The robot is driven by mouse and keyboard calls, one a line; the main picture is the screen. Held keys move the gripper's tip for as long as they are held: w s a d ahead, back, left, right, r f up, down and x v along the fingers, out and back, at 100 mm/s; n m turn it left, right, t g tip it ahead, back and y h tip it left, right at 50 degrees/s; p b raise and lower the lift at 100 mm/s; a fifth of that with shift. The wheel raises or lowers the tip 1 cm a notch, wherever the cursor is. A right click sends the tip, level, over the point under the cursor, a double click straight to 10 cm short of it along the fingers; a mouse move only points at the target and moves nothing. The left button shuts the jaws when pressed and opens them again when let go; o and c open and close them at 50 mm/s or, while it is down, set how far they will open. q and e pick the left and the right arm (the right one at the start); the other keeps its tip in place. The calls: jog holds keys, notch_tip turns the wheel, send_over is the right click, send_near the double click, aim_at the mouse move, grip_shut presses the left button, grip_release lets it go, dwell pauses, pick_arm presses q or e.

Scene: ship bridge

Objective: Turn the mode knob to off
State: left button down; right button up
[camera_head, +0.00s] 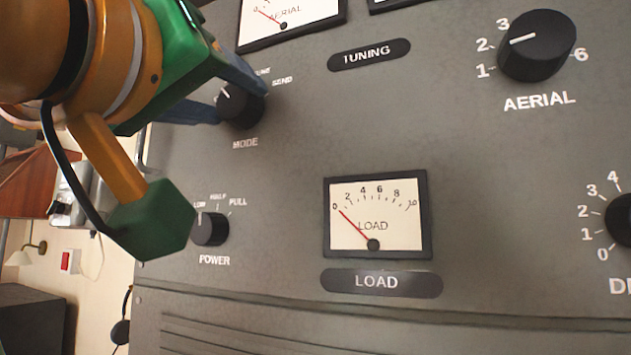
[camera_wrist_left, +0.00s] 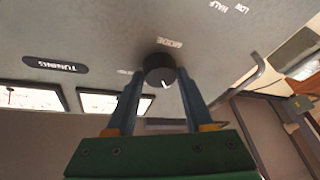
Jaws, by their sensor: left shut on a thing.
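The mode knob (camera_head: 239,108) is a round black knob with a white pointer line, on the grey panel above the word MODE. My left gripper (camera_head: 242,97) comes from the upper left and its blue fingers are shut on this knob, one on each side. In the head view the pointer line points to the upper left. The SEND label and part of another label show at the knob's upper right; the gripper hides the labels on the left. In the left wrist view the knob (camera_wrist_left: 159,71) sits between the fingertips. My right gripper is not in view.
The power knob (camera_head: 210,229) is just below, close to the green block (camera_head: 153,218) on my left arm. The load meter (camera_head: 376,215) and the large aerial knob (camera_head: 537,46) are to the right. The panel's left edge is near my gripper.

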pick_arm(q)
jog(key=shift+s+r+n+g+y+p, duration=0.1)
jog(key=shift+n+g+y+p, duration=0.2)
jog(key=shift+n, duration=0.5)
jog(key=shift+w+r+n+t+y+p, duration=0.15)
jog(key=shift+n+y, duration=0.3)
jog(key=shift+n, duration=0.35)
jog(key=shift+s+r+n+g+y+p, duration=0.15)
jog(key=shift+n+g+y+p, duration=0.15)
jog(key=shift+n, duration=0.5)
jog(key=shift+f, duration=0.15)
jog(key=shift+c, duration=1.4)
grip_release()
jog(key=shift+s+f, duration=0.1)
jog(key=b+v, duration=0.3)
jog(key=v, duration=0.3)
jog(key=shift+s, duration=0.4)
